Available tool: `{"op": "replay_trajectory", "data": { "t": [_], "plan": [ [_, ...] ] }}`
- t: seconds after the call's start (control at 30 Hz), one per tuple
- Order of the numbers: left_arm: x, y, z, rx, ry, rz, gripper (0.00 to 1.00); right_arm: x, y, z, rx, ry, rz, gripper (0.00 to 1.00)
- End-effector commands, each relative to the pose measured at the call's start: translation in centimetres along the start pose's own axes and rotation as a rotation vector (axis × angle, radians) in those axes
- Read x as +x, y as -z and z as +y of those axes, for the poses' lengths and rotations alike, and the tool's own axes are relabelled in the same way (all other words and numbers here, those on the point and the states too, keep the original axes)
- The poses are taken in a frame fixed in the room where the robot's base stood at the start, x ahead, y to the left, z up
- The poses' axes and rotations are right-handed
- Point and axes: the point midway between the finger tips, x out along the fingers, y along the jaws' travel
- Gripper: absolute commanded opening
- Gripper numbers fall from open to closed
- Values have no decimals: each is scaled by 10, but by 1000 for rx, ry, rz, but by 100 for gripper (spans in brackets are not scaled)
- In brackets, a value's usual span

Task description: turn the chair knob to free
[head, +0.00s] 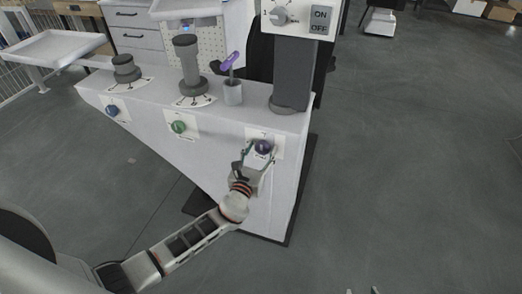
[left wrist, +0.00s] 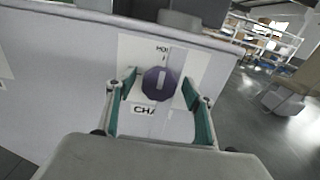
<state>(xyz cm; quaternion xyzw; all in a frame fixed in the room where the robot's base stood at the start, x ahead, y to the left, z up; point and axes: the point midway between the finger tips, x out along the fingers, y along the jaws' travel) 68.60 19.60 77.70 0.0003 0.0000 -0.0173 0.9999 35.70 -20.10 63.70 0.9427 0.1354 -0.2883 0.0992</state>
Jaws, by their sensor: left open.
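The chair knob (head: 263,147) is a dark purple round dial on a white plate on the front of the long white console. In the left wrist view the knob (left wrist: 158,84) shows a pale bar standing nearly upright. Above it is partly visible lettering starting "HO"; below it is "CHA", the rest hidden. My left gripper (head: 258,153) is open, its two green-padded fingers on either side of the knob, with gaps visible in the left wrist view. My right gripper (head: 362,290) shows only as two separated tips at the bottom edge of the head view.
A green knob (head: 178,127) and a blue knob (head: 112,111) are further left on the console front. Grey columns and a cup (head: 232,93) with a purple-topped item stand on top. An ON/OFF panel (head: 303,17) is behind. The floor at right is clear.

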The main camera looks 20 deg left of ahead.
Motion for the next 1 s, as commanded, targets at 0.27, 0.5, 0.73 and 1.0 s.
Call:
{"op": "replay_trajectory", "data": {
  "t": [0.27, 0.5, 0.73, 1.0],
  "plan": [
    [0, 0, 0, -1, 0, 0, 42, 0, 0, 0, 0, 0, 0, 40],
    [0, 0, 0, -1, 0, 1, 15, 0, 0, 0, 0, 0, 0, 40],
    [0, 2, 0, -31, -1, 1, 15, 2, -4, 0, 0, 0, -2, 40],
    [-1, 5, 1, -180, -1, 3, 15, 8, -21, -4, 3, 4, -16, 40]
  ]
}}
